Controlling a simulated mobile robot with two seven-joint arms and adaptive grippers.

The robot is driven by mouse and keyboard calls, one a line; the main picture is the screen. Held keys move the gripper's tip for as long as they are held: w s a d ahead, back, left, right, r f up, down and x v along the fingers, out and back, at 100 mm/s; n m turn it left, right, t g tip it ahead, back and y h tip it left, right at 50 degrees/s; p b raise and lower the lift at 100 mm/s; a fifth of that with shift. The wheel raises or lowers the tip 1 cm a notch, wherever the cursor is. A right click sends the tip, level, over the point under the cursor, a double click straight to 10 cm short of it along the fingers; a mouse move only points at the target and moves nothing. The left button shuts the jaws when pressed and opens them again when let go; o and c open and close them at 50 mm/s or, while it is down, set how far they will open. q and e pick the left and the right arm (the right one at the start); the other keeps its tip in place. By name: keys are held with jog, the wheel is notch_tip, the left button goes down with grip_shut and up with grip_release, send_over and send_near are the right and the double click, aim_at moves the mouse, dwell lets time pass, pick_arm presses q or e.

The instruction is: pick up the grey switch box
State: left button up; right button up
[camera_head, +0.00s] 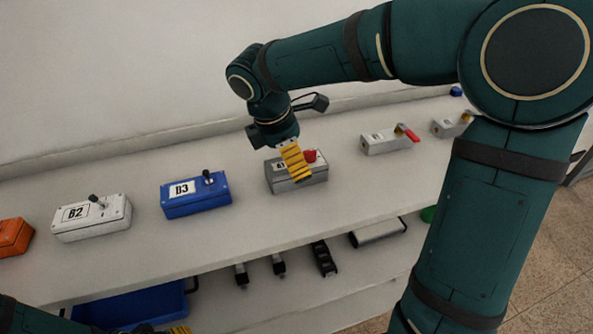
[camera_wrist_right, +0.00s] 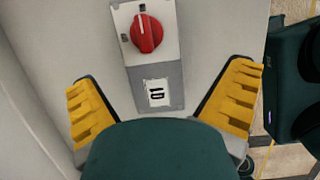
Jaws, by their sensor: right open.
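A grey switch box (camera_head: 319,177) with a red knob and a white label sits on the upper shelf, near the middle of the head view. In the right wrist view the grey switch box (camera_wrist_right: 172,72) lies between the two yellow fingers, which stand apart from its sides. My right gripper (camera_head: 300,178) is open above the box and hides part of it; it also shows in the right wrist view (camera_wrist_right: 162,82). Only a bit of my left gripper (camera_head: 180,329) shows at the bottom edge of the head view, and its opening is hidden.
On the same shelf stand a blue box (camera_head: 197,204), a white box (camera_head: 95,228) and an orange box (camera_head: 12,238) to the left. A grey box with a red lever (camera_head: 383,146) stands to the right. A blue bin (camera_head: 130,308) and small parts lie below. A wall rises behind.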

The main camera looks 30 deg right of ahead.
jog(key=x, duration=0.5)
jog(key=shift+w+d, duration=0.2)
jog(key=shift+w, duration=0.1)
jog(key=shift+r, duration=0.1)
jog(key=c, duration=1.4)
